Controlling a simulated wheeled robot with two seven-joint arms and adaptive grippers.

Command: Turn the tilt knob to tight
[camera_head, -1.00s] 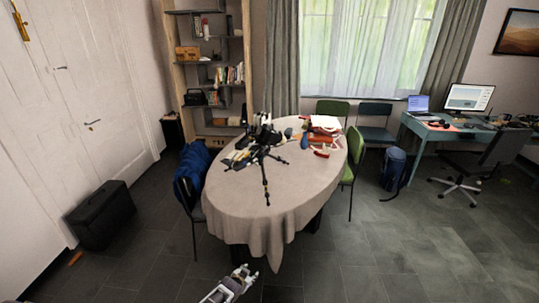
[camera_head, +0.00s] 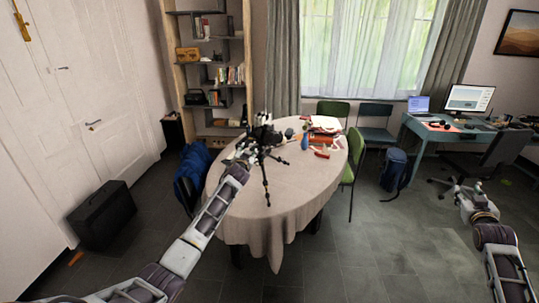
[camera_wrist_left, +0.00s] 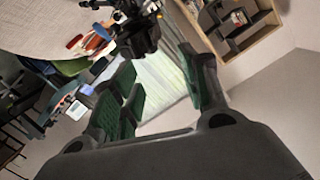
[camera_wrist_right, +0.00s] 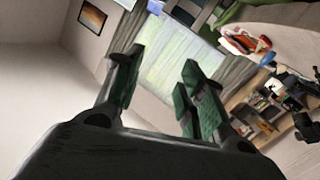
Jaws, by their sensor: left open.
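The black tripod (camera_head: 265,170) stands on the round table (camera_head: 292,205) with its legs spread and a dark camera-like head (camera_head: 264,135) on top. I cannot make out the tilt knob. My left gripper (camera_head: 243,152) is beside the head, on its left, partly hidden and small. In the left wrist view its green-padded fingers (camera_wrist_left: 158,90) are apart with nothing between them, and the dark head (camera_wrist_left: 140,38) is just beyond them. My right gripper (camera_head: 468,190) is open and empty in the air at right, away from the table; its parted fingers show in the right wrist view (camera_wrist_right: 160,90).
Books and papers (camera_head: 322,128) and a blue vase-like item (camera_head: 305,141) lie right of the tripod. The front of the tabletop is clear. A black case (camera_head: 103,215) stands on the floor.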

